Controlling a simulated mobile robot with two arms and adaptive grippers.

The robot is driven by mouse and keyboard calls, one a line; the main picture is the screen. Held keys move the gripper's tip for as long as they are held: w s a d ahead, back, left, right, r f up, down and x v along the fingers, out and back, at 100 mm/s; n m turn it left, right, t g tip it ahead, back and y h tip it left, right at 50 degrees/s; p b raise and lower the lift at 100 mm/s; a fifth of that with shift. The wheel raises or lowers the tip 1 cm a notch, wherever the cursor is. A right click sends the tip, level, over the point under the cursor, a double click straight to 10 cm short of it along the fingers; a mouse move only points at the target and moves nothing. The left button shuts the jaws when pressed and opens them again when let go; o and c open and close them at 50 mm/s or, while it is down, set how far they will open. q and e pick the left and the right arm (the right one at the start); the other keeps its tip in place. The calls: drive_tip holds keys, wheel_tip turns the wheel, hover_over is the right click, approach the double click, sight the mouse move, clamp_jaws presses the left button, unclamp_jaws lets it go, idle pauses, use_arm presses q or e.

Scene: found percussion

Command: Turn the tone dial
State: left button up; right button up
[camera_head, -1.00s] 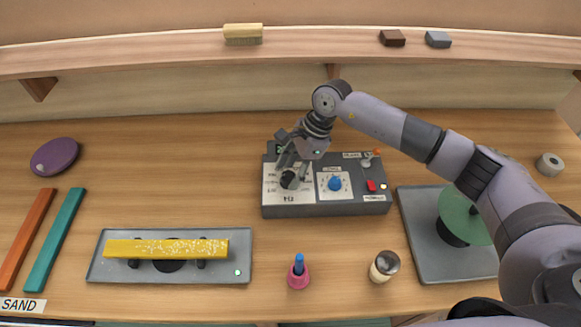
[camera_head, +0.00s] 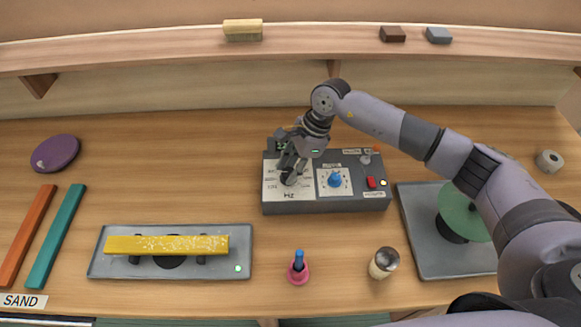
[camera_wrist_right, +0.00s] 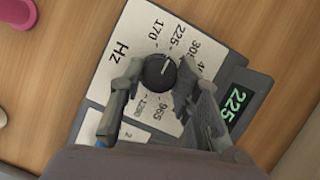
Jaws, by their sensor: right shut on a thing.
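The tone dial is a black knob (camera_wrist_right: 160,71) with a white pointer line, on a white plate marked Hz with numbers around it. In the head view the dial (camera_head: 288,178) sits on the left part of the grey control box (camera_head: 330,207). My right gripper (camera_head: 290,172) is shut on the dial from above, one finger on each side. In the right wrist view the fingers (camera_wrist_right: 157,84) flank the knob, and the pointer aims toward the 225 mark. A green display (camera_wrist_right: 236,106) reads 225. My left gripper is not in view.
The box also carries a blue knob (camera_head: 335,180), a red button (camera_head: 371,183) and a small lever (camera_head: 366,159). A yellow bar (camera_head: 166,245) lies over a grey plate at left. A pink holder (camera_head: 298,272) and a small cup (camera_head: 383,263) stand in front.

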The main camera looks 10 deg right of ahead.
drive_tip(key=shift+c, duration=0.6)
drive_tip(key=shift+f+m+t+b, duration=0.1)
drive_tip(key=shift+m+t+b, duration=0.5)
drive_tip(key=shift+m+b, duration=0.6)
drive_tip(key=shift+s+m+t+b, duration=0.1)
drive_tip(key=shift+m+t+b, duration=0.7)
drive_tip(key=shift+m, duration=0.9)
drive_tip(key=o, duration=1.1)
drive_tip(key=shift+o, duration=0.2)
drive_tip(key=shift+r, duration=0.25)
